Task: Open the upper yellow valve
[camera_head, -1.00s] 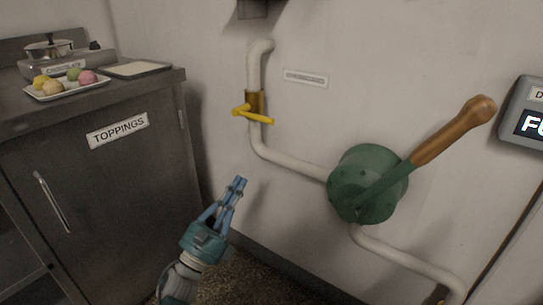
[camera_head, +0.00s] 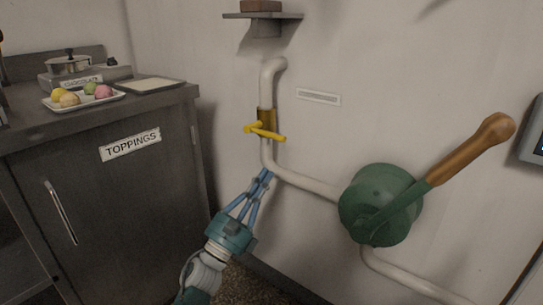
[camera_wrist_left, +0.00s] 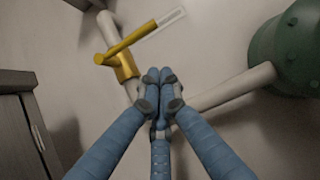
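The yellow valve handle (camera_head: 266,132) crosses a brass valve body (camera_head: 265,117) on a white wall pipe, roughly crosswise to the upright pipe. In the left wrist view the yellow handle (camera_wrist_left: 130,41) lies above and to the left of my fingertips. My left gripper (camera_head: 266,174) is just below the valve, near the pipe's bend. In the left wrist view its blue fingers (camera_wrist_left: 159,76) meet at the tips, with nothing visible between them. The fingers look apart from the handle. Whether they touch the pipe is unclear. My right gripper is out of view.
A large green pump body (camera_head: 380,203) with a wooden-handled lever (camera_head: 470,149) stands out at the right. A toppings cabinet (camera_head: 110,200) is at the left. A small shelf (camera_head: 262,16) sits above the pipe. The wall around the valve is mostly clear.

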